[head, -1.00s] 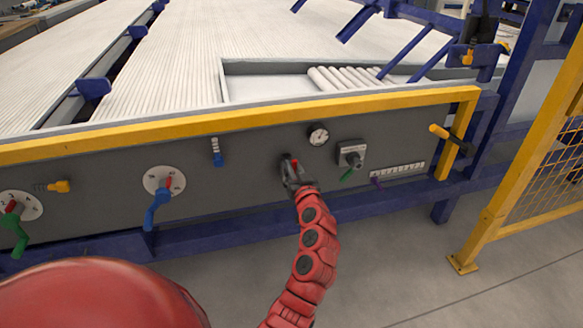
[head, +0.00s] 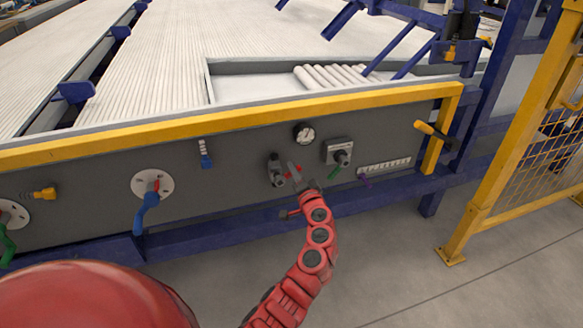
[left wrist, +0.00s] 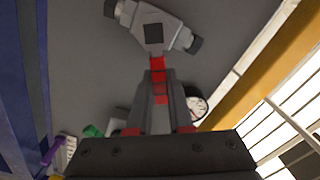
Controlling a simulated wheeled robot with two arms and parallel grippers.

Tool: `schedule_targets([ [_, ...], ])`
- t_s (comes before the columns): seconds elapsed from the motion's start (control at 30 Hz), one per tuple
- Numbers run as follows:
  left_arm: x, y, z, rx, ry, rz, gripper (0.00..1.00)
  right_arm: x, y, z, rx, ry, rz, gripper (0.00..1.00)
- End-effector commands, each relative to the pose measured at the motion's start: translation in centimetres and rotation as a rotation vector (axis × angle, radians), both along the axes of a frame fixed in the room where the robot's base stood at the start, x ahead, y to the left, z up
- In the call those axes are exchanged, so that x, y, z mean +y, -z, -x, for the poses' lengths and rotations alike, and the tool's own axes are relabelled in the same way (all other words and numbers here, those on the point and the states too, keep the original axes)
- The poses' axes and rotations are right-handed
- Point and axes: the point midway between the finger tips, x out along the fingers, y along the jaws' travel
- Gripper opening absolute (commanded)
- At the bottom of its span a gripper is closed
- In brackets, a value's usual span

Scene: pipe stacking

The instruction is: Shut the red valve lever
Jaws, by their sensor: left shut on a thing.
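The grey valve body (head: 276,170) sits on the dark panel below the round gauge. In the left wrist view the valve body (left wrist: 152,33) is at the top, with pipe stubs on both sides. Its red lever (left wrist: 157,68) points away from the body, roughly across the line of the stubs. My left gripper (head: 299,176) is just right of the valve in the head view. In the left wrist view its fingers (left wrist: 160,100) are shut around the red lever, and the lever's end is partly hidden between them. My right gripper is not in view.
The round gauge (head: 304,134) is above the valve. A blue lever (head: 147,207) and a small blue fitting (head: 206,158) are on the left. A yellow rail (head: 230,116) runs along the panel top.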

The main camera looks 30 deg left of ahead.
Motion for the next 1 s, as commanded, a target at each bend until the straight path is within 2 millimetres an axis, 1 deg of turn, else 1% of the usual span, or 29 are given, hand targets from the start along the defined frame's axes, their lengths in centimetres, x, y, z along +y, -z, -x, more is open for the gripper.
schedule_targets([
  [0.17, -0.4, 0.8, -0.3, 0.124, 0.004, -0.106, 0.0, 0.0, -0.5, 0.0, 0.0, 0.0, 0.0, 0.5],
  [0.3, -0.4, 1.4, -0.4, 0.213, 0.001, -0.18, 0.0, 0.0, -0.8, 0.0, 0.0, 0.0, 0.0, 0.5],
  [0.5, -0.6, 2.1, -0.6, 0.307, 0.004, -0.261, 0.0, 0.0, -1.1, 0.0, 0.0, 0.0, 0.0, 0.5],
  [0.73, -0.5, 2.7, -0.6, 0.376, 0.003, -0.318, 0.0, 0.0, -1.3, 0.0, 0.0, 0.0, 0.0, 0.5],
  [1.0, -0.5, 2.9, -0.6, 0.4, 0.003, -0.339, 0.0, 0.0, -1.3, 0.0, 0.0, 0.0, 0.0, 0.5],
])
